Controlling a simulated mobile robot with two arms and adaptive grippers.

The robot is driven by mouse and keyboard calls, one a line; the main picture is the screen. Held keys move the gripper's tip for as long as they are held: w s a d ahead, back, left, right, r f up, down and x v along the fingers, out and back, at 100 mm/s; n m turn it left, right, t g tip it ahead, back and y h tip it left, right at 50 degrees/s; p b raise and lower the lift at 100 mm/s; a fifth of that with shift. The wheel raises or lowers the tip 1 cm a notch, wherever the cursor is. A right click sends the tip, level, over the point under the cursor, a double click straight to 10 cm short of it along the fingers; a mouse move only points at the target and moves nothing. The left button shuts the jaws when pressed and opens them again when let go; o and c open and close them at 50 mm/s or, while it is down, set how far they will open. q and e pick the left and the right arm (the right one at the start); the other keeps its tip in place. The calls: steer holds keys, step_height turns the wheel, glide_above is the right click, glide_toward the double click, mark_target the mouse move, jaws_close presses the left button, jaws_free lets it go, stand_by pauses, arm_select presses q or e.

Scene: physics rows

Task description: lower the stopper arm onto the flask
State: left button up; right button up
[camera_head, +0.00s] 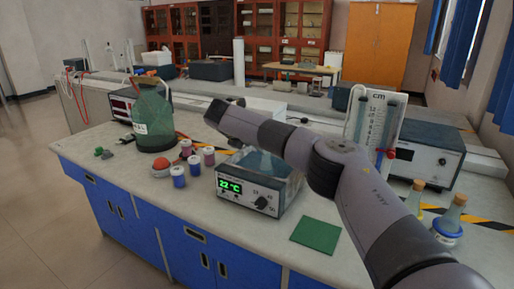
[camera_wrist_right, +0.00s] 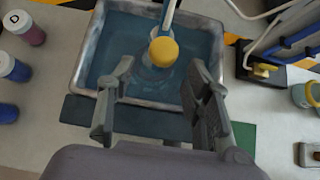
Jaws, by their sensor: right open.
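The water bath (camera_head: 247,198) with a green 22 °C display stands on the bench. In the right wrist view it is a metal-rimmed tank (camera_wrist_right: 78,65) of blue water. A clear flask (camera_wrist_right: 150,72) stands in it, partly hidden under a round yellow stopper (camera_wrist_right: 163,51). A thin pale stopper arm (camera_wrist_right: 168,14) runs from the top edge to the stopper. I cannot tell whether stopper and flask touch. My right gripper (camera_wrist_right: 160,78) is open and empty, its fingers either side of and short of the stopper. In the head view my right arm hides much of the bath.
A green mat (camera_head: 316,234) lies right of the bath. Small capped bottles (camera_head: 178,176) and a large green bottle (camera_head: 152,118) stand left. A cm-scale board (camera_head: 372,125) and cork-stoppered flasks (camera_head: 449,219) stand right. The bench front is mostly clear.

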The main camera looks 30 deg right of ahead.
steer(key=v, duration=0.9)
